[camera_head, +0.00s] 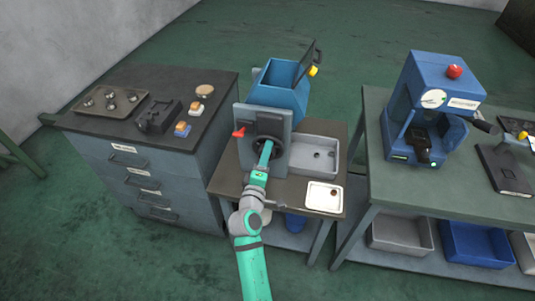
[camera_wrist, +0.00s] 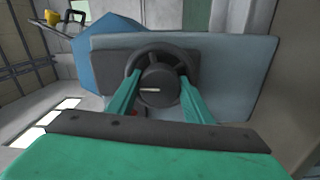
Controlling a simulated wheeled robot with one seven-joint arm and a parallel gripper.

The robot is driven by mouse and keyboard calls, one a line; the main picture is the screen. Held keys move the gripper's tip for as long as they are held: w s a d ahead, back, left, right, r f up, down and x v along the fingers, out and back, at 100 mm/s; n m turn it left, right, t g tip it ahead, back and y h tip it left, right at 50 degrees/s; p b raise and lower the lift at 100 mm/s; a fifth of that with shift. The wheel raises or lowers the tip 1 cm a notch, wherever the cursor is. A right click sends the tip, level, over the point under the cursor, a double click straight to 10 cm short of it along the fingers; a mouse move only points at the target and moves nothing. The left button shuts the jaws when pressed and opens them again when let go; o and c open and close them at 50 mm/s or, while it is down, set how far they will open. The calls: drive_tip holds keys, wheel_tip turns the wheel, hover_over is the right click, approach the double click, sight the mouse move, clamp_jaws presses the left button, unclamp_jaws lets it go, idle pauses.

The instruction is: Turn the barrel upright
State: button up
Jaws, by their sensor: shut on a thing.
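The blue barrel (camera_head: 278,88) sits behind a grey upright plate (camera_head: 250,122). Its mouth shows from above, and I cannot tell its exact tilt. In the wrist view part of the barrel (camera_wrist: 100,38) shows behind the plate. A dark handwheel (camera_head: 256,143) is on the plate's near face. My gripper (camera_head: 266,152) is at the wheel. In the wrist view its two green fingers (camera_wrist: 158,98) are shut on the round black hub (camera_wrist: 158,84), one on each side. The hub has a pale line lying about level in that view.
A lid with a yellow knob (camera_head: 313,71) stands open at the barrel's right. A red lever (camera_head: 239,132) sticks out left of the plate. A grey basin (camera_head: 316,155) and white tray (camera_head: 324,196) are at right. A drawer cabinet (camera_head: 140,165) stands close at left.

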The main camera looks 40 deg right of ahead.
drive_tip(key=shift+w+a, duration=0.1)
idle(0.3)
drive_tip(key=o, duration=1)
drive_tip(key=shift+o, duration=0.2)
drive_tip(key=v, duration=1.1)
